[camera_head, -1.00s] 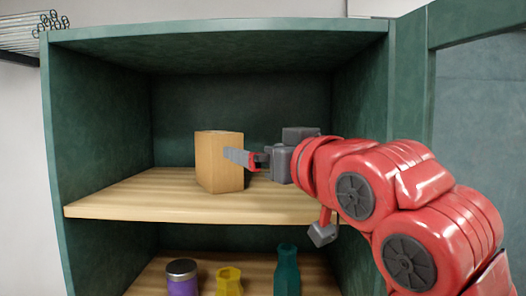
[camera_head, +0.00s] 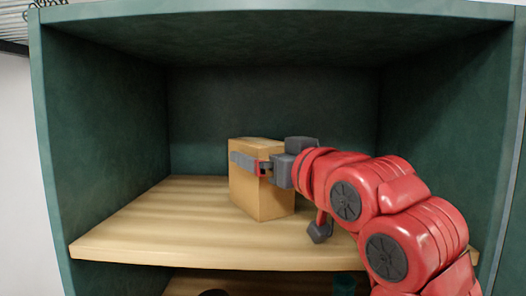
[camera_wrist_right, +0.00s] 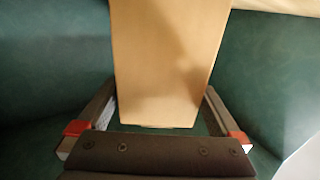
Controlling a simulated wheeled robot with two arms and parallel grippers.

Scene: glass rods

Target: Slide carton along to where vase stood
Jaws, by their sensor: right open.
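The carton (camera_head: 262,192) is a plain tan box standing upright on the upper wooden shelf. It also fills the upper middle of the right wrist view (camera_wrist_right: 168,60). My right gripper (camera_head: 240,160) reaches in from the right at the carton's upper part, with one grey finger across its front face. In the right wrist view my gripper (camera_wrist_right: 160,100) is open, with a finger on each side of the carton and a gap visible near the fingers. The far finger is hidden in the head view. My left gripper is not in view. No vase stands on the upper shelf.
The green cabinet's side walls (camera_head: 105,120) and back panel enclose the shelf (camera_head: 150,235). The shelf is bare left of the carton; my right arm covers its right part. A teal object (camera_head: 344,284) shows on the lower shelf, mostly cut off.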

